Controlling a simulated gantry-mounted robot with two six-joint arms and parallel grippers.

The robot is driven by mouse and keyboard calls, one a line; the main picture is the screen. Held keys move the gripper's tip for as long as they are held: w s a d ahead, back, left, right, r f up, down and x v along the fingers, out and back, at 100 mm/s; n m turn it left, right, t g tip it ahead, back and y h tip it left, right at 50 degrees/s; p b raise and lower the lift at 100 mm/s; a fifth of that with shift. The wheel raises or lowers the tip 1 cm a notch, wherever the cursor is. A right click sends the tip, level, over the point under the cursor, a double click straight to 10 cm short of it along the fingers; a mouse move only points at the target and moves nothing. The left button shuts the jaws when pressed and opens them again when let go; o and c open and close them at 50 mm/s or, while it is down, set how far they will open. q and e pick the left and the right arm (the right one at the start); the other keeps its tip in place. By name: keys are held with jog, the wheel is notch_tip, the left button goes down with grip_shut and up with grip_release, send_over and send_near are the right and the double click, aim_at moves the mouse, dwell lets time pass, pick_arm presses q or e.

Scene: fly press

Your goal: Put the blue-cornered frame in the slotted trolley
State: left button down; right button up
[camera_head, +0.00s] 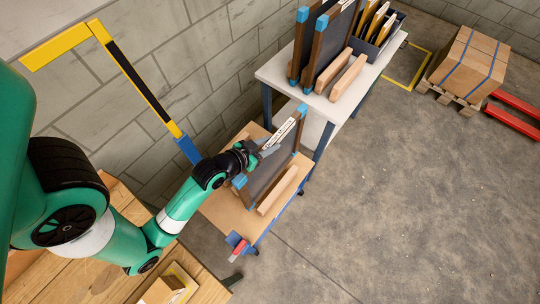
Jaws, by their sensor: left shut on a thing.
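The blue-cornered frame (268,171) has a dark panel and blue corner pieces, and is upright over the slotted trolley (223,215). A pale strip with dark marks shows by its upper edge. The trolley has a wooden top, and a wooden rail (278,190) runs along the near side of the frame. I cannot tell whether the frame's lower edge touches the trolley top, as the rail hides it. My left gripper (264,151) is shut on the frame's upper edge. My right gripper is not in view.
A white table (345,108) behind the trolley holds more blue-cornered frames (325,48), wooden rails and a dark bin (386,38). A strapped carton (468,62) sits on a pallet at the upper right, beside red forks (513,115). The block wall is close at left; floor at right is clear.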

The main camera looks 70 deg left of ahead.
aim_at(269, 157)
pick_arm(q)
notch_tip(269, 157, down, 9)
jog(key=shift+r+b, duration=0.1)
jog(key=shift+b, duration=1.05)
jog(key=shift+f+b, duration=0.75)
jog(key=shift+f, duration=1.25)
jog(key=shift+f, duration=0.15)
jog(key=c, duration=0.5)
grip_release()
jog(key=shift+c, duration=0.2)
jog(key=p+v, duration=0.2)
jog(key=v, duration=1)
